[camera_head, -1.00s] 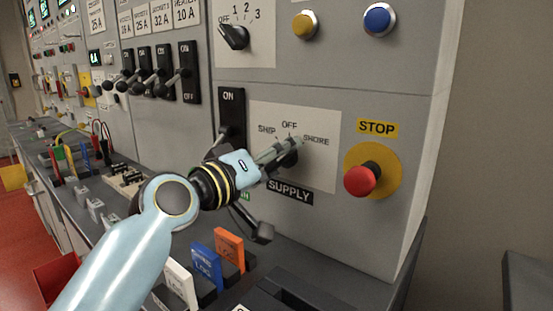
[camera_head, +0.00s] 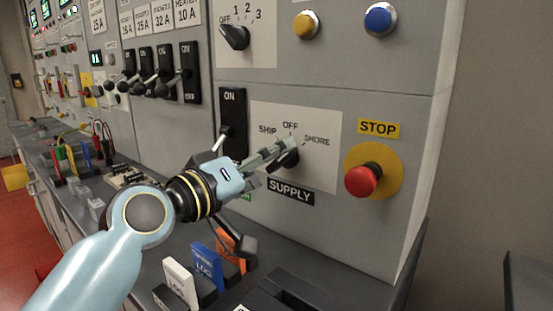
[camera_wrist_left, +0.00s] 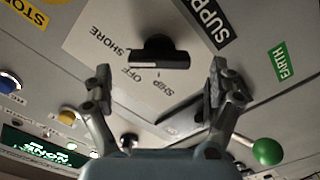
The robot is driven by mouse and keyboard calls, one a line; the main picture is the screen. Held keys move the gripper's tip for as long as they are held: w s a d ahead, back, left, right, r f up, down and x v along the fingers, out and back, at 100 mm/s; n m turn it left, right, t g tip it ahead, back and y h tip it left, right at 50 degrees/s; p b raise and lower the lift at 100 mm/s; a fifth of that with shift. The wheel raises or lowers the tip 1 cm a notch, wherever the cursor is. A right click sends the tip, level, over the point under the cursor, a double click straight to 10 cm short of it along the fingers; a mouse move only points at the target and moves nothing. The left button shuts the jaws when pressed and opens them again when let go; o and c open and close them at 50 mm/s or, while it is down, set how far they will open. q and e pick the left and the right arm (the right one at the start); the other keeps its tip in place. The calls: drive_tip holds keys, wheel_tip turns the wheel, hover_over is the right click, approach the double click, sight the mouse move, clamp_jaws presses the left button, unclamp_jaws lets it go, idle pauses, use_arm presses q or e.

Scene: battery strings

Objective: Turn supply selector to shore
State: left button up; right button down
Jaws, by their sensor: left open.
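The supply selector is a black knob (camera_head: 289,159) on a white plate (camera_head: 322,172) marked SHIP, OFF and SHORE, above the SUPPLY label (camera_head: 290,192). My left gripper (camera_head: 284,149) is in front of the knob and partly hides it in the head view. In the left wrist view the knob (camera_wrist_left: 158,54) lies just beyond the space between the two spread, empty fingers of my left gripper (camera_wrist_left: 159,85). I see no finger closed on it. I cannot tell for sure which mark the knob points to. My right gripper is not in view.
A red stop button (camera_head: 364,180) sits right of the plate. A black ON switch (camera_head: 233,110) is close on the left, and a green lever ball (camera_wrist_left: 267,151) shows in the left wrist view. White (camera_head: 181,281) and blue (camera_head: 206,267) log books stand on the counter below.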

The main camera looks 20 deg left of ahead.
use_arm(q)
drive_tip(key=v, duration=0.8)
drive_tip(key=shift+s, duration=0.3)
drive_tip(key=shift+s+a, duration=0.1)
drive_tip(key=shift+a, duration=0.05)
